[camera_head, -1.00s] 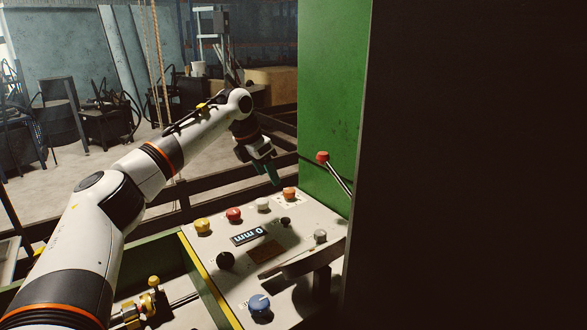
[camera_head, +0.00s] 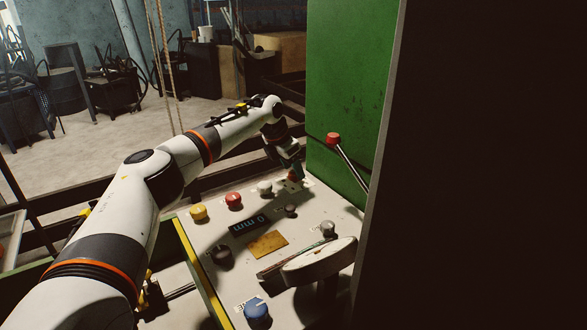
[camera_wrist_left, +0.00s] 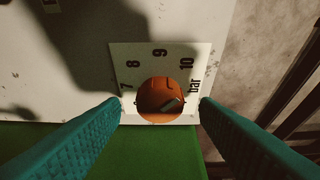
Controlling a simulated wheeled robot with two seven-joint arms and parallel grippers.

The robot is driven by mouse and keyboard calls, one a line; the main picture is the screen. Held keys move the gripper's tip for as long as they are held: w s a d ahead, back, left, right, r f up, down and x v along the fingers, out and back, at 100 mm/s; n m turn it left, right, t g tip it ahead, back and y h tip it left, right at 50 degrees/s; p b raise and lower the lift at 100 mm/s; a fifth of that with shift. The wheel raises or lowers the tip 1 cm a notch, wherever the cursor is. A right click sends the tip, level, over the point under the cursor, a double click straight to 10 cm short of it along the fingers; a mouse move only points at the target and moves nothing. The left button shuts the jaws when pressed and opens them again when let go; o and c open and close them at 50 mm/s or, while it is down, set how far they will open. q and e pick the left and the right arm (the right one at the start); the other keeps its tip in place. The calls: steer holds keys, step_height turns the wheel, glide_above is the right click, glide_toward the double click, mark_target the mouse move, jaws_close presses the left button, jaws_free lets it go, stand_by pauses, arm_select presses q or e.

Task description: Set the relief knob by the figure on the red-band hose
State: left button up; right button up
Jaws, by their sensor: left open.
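My left gripper (camera_wrist_left: 160,106) is open, one teal finger on each side of the knob, with gaps and nothing held. In the head view my left gripper (camera_head: 295,166) is over the panel's far edge and partly covers the orange knob (camera_head: 293,177). I cannot make out a red-band hose or its figure. My right gripper is out of view.
The panel carries a yellow knob (camera_head: 198,213), a red knob (camera_head: 233,200), a white knob (camera_head: 265,188), a blue knob (camera_head: 257,311) and a dark display (camera_head: 247,223). A red-tipped lever (camera_head: 334,139) stands by the green housing (camera_head: 345,90). A dark wall blocks the right.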

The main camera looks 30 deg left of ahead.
arm_select(q)
steer(key=shift+w+f, duration=0.25)
steer(key=shift+f, duration=0.35)
steer(key=shift+d, duration=0.1)
steer(key=c, duration=1)
steer(key=shift+r+n+y+p, duration=0.2)
steer(key=shift+n+y+p, duration=0.2)
steer(key=shift+n+p, duration=0.55)
steer(key=shift+d+n+t+y+p, duration=0.1)
steer(key=shift+n+t+y+p, duration=0.2)
steer(key=shift+n+p, duration=0.35)
steer(key=n+y, duration=0.1)
steer(key=n, duration=0.1)
steer(key=shift+f+n+p, duration=0.1)
steer(key=shift+n+p, duration=0.2)
steer(key=shift+p, duration=0.05)
steer(key=shift+d+n+y, duration=0.1)
steer(key=shift+n+y, duration=0.4)
steer(key=shift+n, duration=0.9)
steer(key=shift+p, duration=0.3)
